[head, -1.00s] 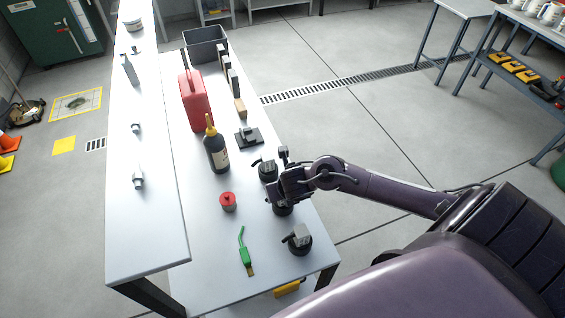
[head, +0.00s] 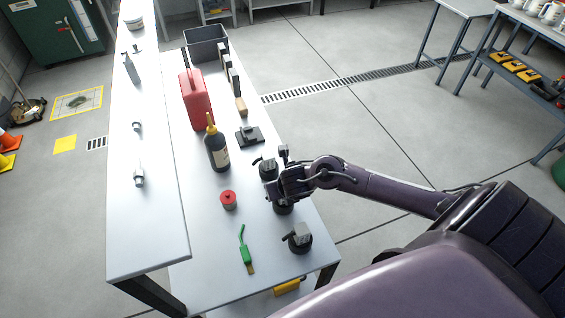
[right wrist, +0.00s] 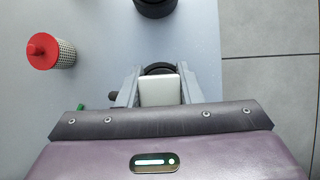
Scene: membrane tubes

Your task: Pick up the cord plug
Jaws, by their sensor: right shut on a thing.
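My right gripper (head: 274,191) is over the right part of the workbench, above a black round piece (head: 283,209). In the right wrist view the fingers of my right gripper (right wrist: 160,88) stand on both sides of a pale grey block, which I take for the cord plug (right wrist: 160,90), and are shut on it. A black round shape shows just behind the block; I cannot tell whether they are joined. In the head view the gripper mostly hides the block. My left gripper is not in view.
Black round pieces stand close by, one behind (head: 268,167) and one with a grey block in front (head: 300,240).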

